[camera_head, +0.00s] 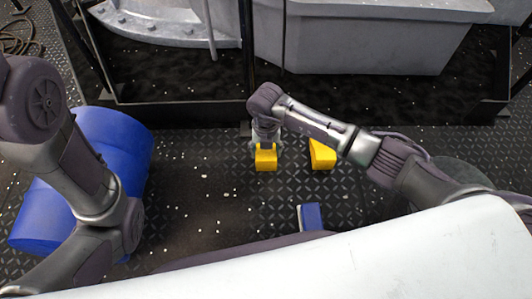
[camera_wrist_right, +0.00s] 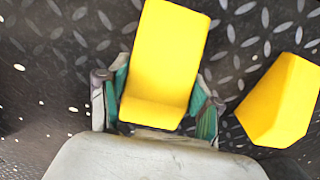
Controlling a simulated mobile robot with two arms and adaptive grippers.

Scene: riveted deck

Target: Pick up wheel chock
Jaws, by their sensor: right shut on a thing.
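A yellow wheel chock (camera_head: 266,161) is between the fingers of my right gripper (camera_head: 267,146) in the head view. In the right wrist view the same chock (camera_wrist_right: 165,65) fills the space between the green-padded fingers of the gripper (camera_wrist_right: 160,105), which is shut on it. A second yellow chock (camera_head: 321,155) stands on the deck to the right, apart from the gripper; it also shows at the right of the wrist view (camera_wrist_right: 281,101). My left arm shows at the left of the head view, but its gripper is not in view.
A blue barrel (camera_head: 95,165) lies at the left, partly behind my left arm. A blue object (camera_head: 311,217) is on the riveted deck (camera_head: 210,200) near my base. A grey metal structure (camera_head: 370,40) stands at the back.

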